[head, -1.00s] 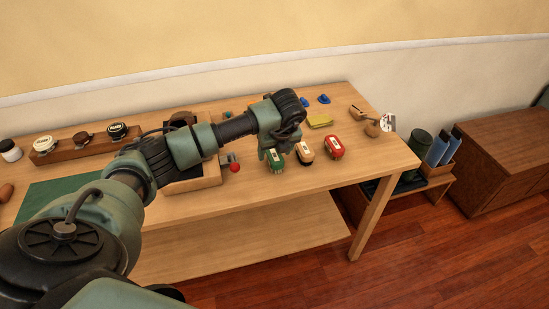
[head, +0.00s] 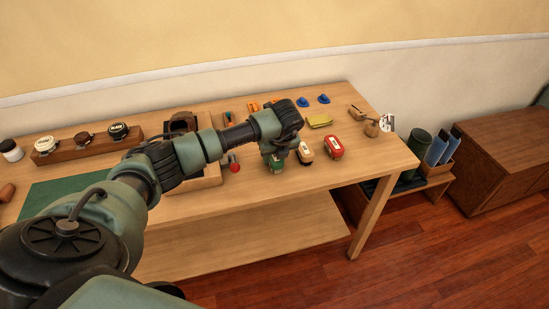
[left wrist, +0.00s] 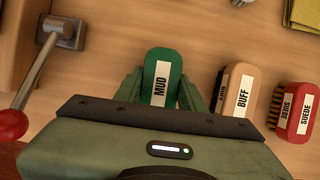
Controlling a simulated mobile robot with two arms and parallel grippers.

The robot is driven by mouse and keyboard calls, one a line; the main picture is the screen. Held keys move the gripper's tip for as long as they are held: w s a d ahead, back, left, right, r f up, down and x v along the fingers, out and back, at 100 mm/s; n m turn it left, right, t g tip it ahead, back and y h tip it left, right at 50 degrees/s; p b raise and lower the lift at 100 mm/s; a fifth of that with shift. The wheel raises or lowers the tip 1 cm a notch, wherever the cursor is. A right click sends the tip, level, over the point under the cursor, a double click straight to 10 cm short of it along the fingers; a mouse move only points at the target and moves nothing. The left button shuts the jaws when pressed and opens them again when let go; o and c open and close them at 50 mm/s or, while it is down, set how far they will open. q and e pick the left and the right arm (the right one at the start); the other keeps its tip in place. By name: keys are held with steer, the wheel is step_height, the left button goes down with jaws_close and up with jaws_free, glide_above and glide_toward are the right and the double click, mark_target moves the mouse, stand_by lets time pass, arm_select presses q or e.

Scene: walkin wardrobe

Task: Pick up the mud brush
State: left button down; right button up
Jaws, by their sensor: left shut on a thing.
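The mud brush (left wrist: 160,78) is green with a white label reading MUD. In the left wrist view it sits between the fingers of my left gripper (left wrist: 160,92), which is shut on it. In the head view the green brush (head: 277,166) shows below my left gripper (head: 275,157), partly hidden by it. I cannot tell whether the brush touches the table. My right gripper is in neither view.
To the right stand the tan BUFF brush (left wrist: 239,91) and the red SUEDE brush (left wrist: 298,112), close by. A clamp lever with a red knob (head: 234,168) is at the left. The wooden table (head: 250,195) has a bare strip in front.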

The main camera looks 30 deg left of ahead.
arm_select(q)
step_height(320, 180, up, 20)
steer(key=b, duration=0.3)
